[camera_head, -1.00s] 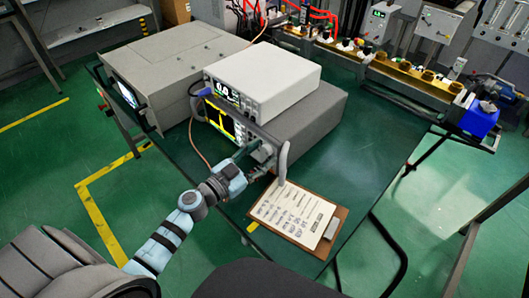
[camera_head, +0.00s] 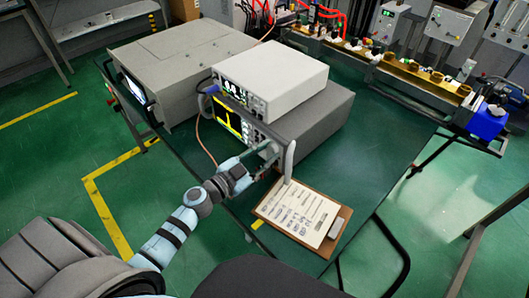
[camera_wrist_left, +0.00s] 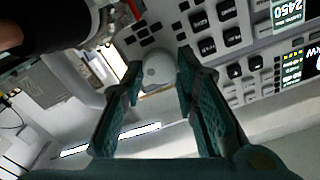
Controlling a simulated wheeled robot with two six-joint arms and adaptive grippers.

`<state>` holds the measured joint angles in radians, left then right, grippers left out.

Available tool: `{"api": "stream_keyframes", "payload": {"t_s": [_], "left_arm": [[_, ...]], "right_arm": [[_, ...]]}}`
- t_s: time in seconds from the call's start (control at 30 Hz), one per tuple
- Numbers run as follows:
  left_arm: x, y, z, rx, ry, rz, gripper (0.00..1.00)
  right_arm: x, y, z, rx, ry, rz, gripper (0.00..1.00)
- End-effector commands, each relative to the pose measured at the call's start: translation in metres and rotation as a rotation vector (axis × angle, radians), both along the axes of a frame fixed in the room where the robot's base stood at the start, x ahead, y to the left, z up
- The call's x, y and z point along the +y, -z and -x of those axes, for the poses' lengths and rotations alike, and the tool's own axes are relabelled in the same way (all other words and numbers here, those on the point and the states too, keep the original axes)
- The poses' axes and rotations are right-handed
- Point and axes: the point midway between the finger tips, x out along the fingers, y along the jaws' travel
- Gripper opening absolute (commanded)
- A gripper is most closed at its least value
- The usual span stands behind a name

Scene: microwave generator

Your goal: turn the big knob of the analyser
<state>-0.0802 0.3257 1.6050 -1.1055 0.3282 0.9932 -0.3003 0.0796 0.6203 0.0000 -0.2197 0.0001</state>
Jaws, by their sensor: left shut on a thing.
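The analyser (camera_head: 320,117) is a grey box on the green table, with a yellow trace on its screen (camera_head: 228,118) and a handle (camera_head: 289,160) at its front right. My left gripper (camera_head: 267,160) is at the right part of its front panel. In the left wrist view, the big knob (camera_wrist_left: 157,72) is pale grey and round, below the rows of dark keys. The two fingers of my left gripper (camera_wrist_left: 160,64) are closed on it from both sides. In the head view the gripper largely hides the knob. My right gripper is in neither view.
A white instrument (camera_head: 275,72) stands on the analyser. A larger grey cabinet (camera_head: 180,62) stands to the left. A clipboard (camera_head: 300,218) lies on the table (camera_head: 385,150) just right of my gripper. The table's right part is clear.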

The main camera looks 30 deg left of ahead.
Motion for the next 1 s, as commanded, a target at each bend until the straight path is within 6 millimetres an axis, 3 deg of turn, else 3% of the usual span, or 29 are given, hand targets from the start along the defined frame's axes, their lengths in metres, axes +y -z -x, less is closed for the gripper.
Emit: {"api": "stream_keyframes", "payload": {"t_s": [0.6, 1.0], "left_arm": [[-0.0001, -0.0015, -0.0006, -0.186, -0.003, -0.526, 0.00], [-0.0003, -0.0014, -0.0008, -0.264, -0.003, -0.748, 0.00]], "right_arm": [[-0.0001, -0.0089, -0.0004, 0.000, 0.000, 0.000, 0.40], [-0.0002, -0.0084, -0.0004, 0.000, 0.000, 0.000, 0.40]]}}
